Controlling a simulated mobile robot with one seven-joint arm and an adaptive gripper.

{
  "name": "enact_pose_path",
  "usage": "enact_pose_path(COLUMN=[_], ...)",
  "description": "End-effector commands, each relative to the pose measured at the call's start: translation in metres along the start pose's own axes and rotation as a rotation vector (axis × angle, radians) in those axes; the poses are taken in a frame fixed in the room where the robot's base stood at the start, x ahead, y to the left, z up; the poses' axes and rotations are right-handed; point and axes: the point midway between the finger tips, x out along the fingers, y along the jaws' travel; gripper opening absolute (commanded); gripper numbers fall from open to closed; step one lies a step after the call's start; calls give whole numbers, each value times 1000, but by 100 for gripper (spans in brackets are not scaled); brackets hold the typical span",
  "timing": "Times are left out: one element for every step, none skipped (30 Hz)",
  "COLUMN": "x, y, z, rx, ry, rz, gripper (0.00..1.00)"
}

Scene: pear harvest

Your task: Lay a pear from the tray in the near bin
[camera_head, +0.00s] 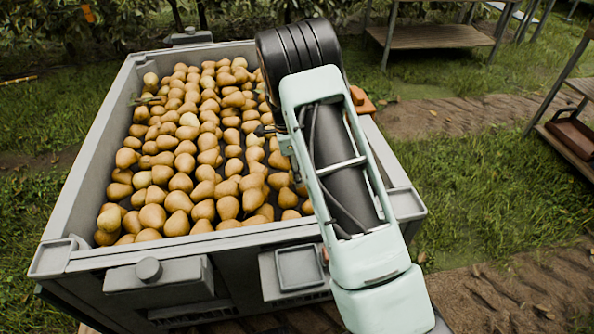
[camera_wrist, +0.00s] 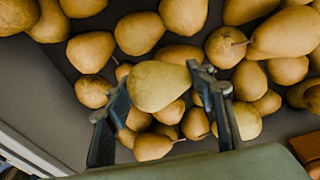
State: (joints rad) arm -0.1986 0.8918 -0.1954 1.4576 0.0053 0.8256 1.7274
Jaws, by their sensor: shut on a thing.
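The large grey bin (camera_head: 103,163) stands in the left and middle of the head view, filled with many yellow-brown pears (camera_head: 183,162). In the wrist view, my gripper (camera_wrist: 163,88) is shut on a paler yellow pear (camera_wrist: 158,85), one finger on each side of it. The held pear is over the bin's pears, near a grey bin wall (camera_wrist: 35,100). Whether it touches the pears below I cannot tell. In the head view my arm hides most of the gripper and the held pear. A reddish-brown tray (camera_head: 573,134) sits on a shelf at the right edge.
My arm crosses the bin's right side. Wooden-topped tables stand at the back (camera_head: 440,37) and right (camera_head: 570,150). An orange object (camera_head: 363,102) shows beside my arm at the bin's right rim. Grass and a dirt track (camera_head: 470,115) lie clear to the right.

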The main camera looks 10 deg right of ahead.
Motion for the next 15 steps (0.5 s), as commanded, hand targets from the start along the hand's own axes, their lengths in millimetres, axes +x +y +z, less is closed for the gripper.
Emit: enact_pose_path(x=[1,2,2,3,3,4,4,5,5,6,6,7,7,8,8], y=[0,0,0,0,0,0,0,0,0,0,0,0,0,0,0], z=[0,0,0,0,0,1,1,1,1,1,1,1,1,1,1], rx=[0,0,0,0,0,0,0,0,0,0,0,0,0,0,0], ry=[0,0,0,0,0,0,0,0,0,0,0,0,0,0,0], rz=[0,-1,0,-1,-1,-1,-1,-1,-1,-1,-1,-1,-1,-1,-1], gripper=[23,23,23,23,23,23,23,23,23,23,23,23,23,23,23])
